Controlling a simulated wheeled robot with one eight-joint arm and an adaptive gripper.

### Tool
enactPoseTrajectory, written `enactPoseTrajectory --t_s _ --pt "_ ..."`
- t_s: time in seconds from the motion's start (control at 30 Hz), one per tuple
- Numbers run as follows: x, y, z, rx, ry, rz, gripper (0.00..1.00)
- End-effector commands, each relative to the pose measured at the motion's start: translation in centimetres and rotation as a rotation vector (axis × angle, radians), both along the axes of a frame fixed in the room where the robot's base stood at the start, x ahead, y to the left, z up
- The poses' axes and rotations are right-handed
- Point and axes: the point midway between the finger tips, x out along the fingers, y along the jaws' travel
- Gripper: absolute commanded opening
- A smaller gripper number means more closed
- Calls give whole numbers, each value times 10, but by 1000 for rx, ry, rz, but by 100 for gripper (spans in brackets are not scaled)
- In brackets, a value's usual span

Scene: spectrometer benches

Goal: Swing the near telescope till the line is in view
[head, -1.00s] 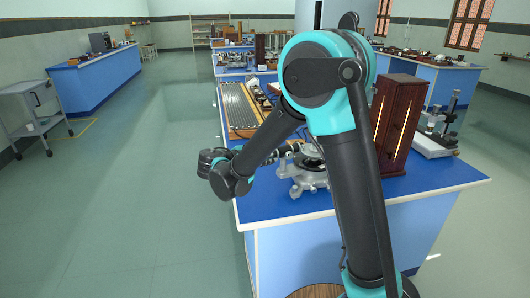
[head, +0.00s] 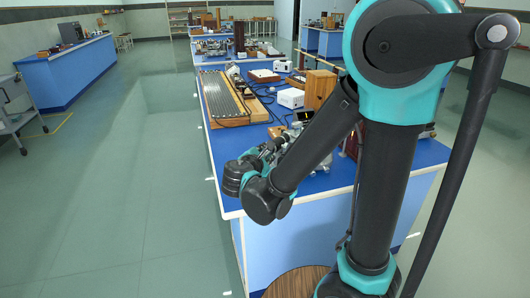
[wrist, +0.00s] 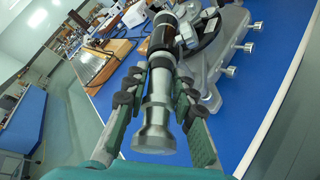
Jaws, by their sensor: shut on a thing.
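The near telescope (wrist: 155,115) is a grey metal tube with a flared eyepiece end towards the wrist camera. My gripper (wrist: 160,88) has its dark padded fingers on both sides of the tube, closed on it. The spectrometer's grey base (wrist: 230,55) with knobs stands on the blue bench top beyond and to the right of the fingers. In the head view my gripper (head: 268,150) is at the bench's left edge, and my arm hides most of the spectrometer. No eyepiece image or spectral line is visible in either view.
The blue bench top (head: 432,152) has a ribbed wooden-framed panel (head: 222,98), a white box (head: 291,98) and a wooden block (head: 319,88) farther back. Cables lie near the panel. The floor (head: 150,190) left of the bench is clear.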

Motion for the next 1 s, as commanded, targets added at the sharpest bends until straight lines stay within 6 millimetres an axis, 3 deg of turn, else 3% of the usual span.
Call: enactPoseTrajectory --t_s 0.23,0.27,0.4,0.77,1.0 --pt "0 1 0 2 1 1 0" --pt "0 1 0 2 1 1 26" --pt "0 1 0 1 1 0 42" --pt "-3 2 1 0 1 1 42" --pt "-28 11 8 0 0 4 42"
